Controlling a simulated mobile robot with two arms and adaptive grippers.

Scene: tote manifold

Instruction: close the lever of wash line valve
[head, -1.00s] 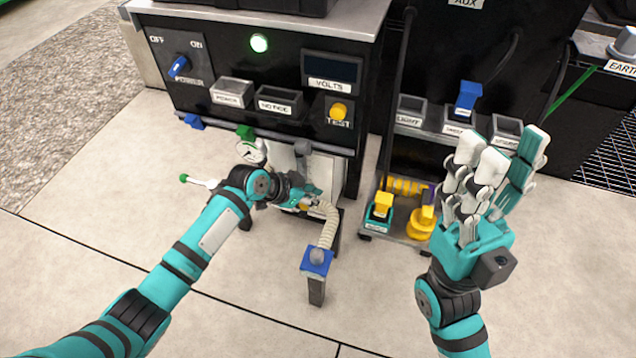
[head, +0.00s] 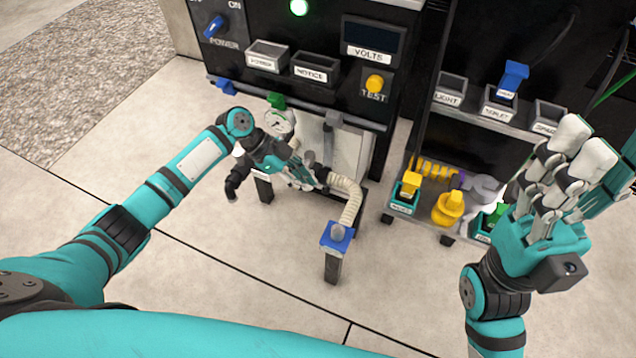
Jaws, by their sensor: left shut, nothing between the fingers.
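The manifold stands low in front of the black cabinet. It has a round gauge (head: 279,122), a green part (head: 276,101) above the gauge and a beige ribbed hose (head: 351,199) running down to a blue-topped post (head: 337,236). My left gripper (head: 303,174) is shut and empty, at the manifold's middle by the hose's upper end. It hides part of the pipework, and I cannot tell whether it touches anything. No wash line label is readable, and the valve's lever is not clearly visible. My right gripper (head: 562,180) is open and empty at the right, away from the manifold.
The black cabinet (head: 300,100) has a blue power switch (head: 215,26), open bins and a yellow test button (head: 375,83). A cart (head: 425,220) with yellow and green parts stands right of the manifold. The floor in front is clear.

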